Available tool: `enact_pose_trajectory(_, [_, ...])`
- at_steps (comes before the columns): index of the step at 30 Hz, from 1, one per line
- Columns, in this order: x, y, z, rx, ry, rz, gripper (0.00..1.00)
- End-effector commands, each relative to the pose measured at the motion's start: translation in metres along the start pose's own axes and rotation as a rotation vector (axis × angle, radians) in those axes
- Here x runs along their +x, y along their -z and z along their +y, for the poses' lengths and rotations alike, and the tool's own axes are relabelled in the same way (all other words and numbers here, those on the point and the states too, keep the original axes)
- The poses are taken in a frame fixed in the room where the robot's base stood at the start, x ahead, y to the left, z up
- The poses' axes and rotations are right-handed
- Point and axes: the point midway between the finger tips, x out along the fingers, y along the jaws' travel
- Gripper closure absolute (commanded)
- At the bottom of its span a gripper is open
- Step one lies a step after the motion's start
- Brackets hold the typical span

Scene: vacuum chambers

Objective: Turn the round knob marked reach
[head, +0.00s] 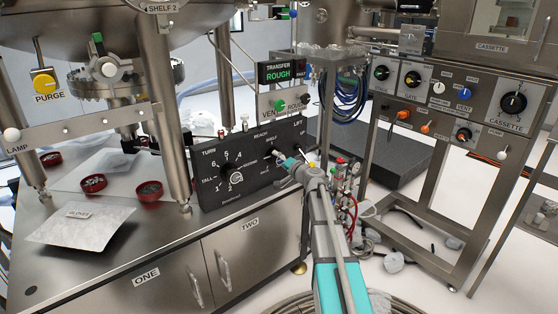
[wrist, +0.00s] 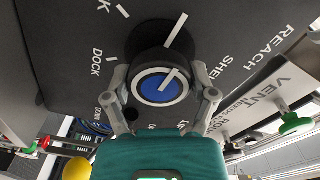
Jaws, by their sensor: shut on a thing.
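The round knob (wrist: 160,84) has a blue cap and a white pointer line, and sits on a black panel (head: 207,190). In the wrist view, the word REACH is printed to its upper right, with SHELF closer in and DOCK to the left. My gripper (wrist: 160,88) has one finger on each side of the knob and is shut on it. In the head view my gripper (head: 293,164) is at the right part of the black panel and hides most of the knob.
Another black knob (head: 228,171) with a numbered scale is on the panel's left. A green button (head: 281,105) is on the vent plate above. Red-handled fittings and hoses (head: 350,172) are close right of my arm.

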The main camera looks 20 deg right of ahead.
Motion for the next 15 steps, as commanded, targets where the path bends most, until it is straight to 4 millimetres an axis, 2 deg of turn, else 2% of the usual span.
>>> enact_pose_trajectory(15, [0.0013, 0.0005, -0.0001, 0.491, 0.001, 0.0, 0.74])
